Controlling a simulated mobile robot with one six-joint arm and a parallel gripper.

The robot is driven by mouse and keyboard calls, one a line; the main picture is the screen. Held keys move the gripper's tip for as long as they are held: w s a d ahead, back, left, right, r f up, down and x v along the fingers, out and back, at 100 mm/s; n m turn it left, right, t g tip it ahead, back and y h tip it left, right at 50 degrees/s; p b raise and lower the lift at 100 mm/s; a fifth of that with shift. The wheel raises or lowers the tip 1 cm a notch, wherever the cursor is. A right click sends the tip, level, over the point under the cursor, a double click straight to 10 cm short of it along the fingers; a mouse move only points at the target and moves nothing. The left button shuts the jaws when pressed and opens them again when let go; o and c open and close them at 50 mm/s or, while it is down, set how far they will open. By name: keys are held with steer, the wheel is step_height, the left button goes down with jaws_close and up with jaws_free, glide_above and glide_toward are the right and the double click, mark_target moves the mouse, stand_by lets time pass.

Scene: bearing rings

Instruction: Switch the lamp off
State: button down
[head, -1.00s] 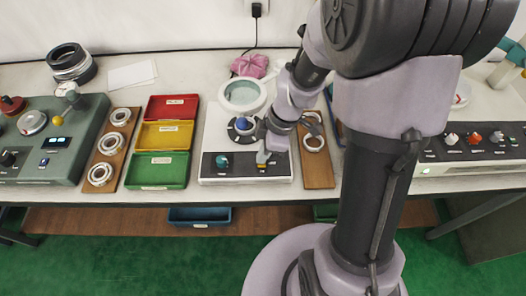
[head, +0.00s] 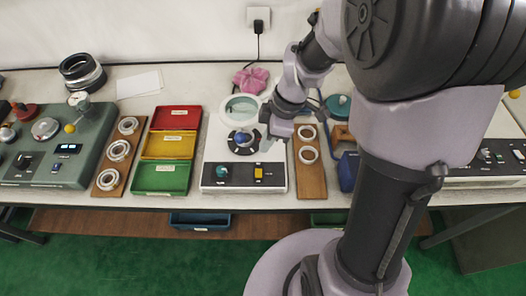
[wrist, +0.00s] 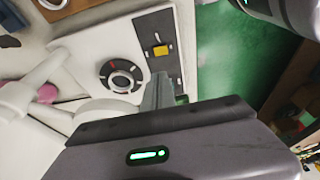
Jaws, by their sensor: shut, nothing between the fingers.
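The white inspection station (head: 213,150) stands on the bench with a round magnifier lamp (head: 243,104) at its back. Its dark front panel carries a teal knob (head: 222,171) and a yellow switch (head: 258,172). The yellow switch (wrist: 160,50) also shows in the wrist view, above my fingertips. My gripper (head: 265,142) is shut and empty, above the right side of the station, behind the switch and apart from it. In the wrist view the fingers (wrist: 158,90) point towards the panel and hide part of it. I cannot tell whether the lamp is lit.
A dark round dial (head: 242,141) sits in front of the lamp. A wooden board (head: 311,180) with rings lies to the right; red, yellow and green trays (head: 162,179) lie to the left.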

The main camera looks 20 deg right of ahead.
steer(key=v, duration=0.2)
steer(key=p+v, duration=0.1)
steer(key=shift+w+d+r, duration=0.2)
steer(key=shift+w, duration=0.05)
steer(key=s+a+r+m+t, duration=0.2)
steer(key=s+r+m, duration=0.4)
steer(key=m, duration=0.3)
steer(key=s+a+r+m+t+h, duration=0.1)
steer(key=s+a+r+m+t, duration=0.2)
steer(key=s+r+m, duration=0.4)
steer(key=s+m, duration=0.1)
steer(key=m, duration=0.1)
steer(key=shift+a+r+m, duration=0.2)
steer(key=shift+r+m, duration=0.1)
